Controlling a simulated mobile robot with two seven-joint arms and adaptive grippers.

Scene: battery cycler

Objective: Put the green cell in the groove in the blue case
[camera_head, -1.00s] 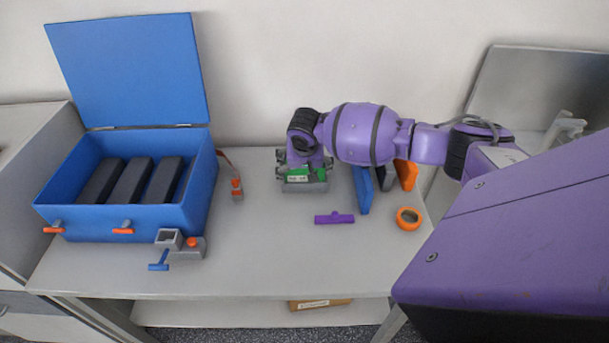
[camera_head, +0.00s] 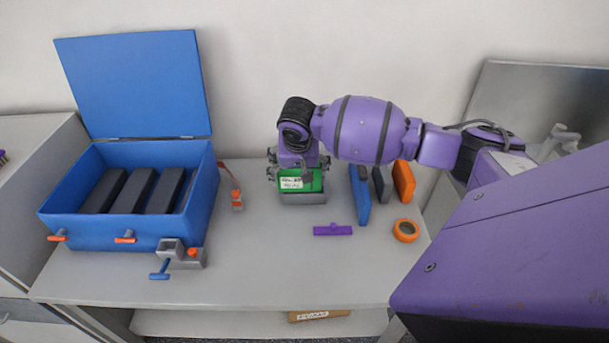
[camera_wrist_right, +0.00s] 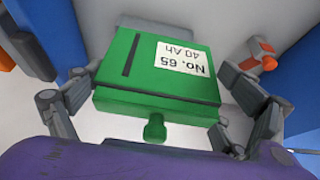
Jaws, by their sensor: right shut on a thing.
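The green cell (camera_head: 312,182), with a white label, is held in my right gripper (camera_head: 299,174), just above or at the top of a grey holder (camera_head: 304,199); I cannot tell if they still touch. In the right wrist view the green cell (camera_wrist_right: 150,80) sits between the two fingers, its label reading "No. 65 40 Ah" upside down. The blue case (camera_head: 110,232) stands open at the left, its lid (camera_head: 135,85) raised at the back. Several dark bars lie side by side inside it, with narrow gaps between them. My left gripper is not in view.
A grey clamp with a blue handle (camera_head: 160,272) stands at the case's front right corner. A red-tipped piece (camera_head: 237,197) lies right of the case. Blue (camera_head: 360,198) and orange (camera_head: 404,180) plates, a purple piece (camera_head: 332,230) and an orange ring (camera_head: 405,230) are on the right.

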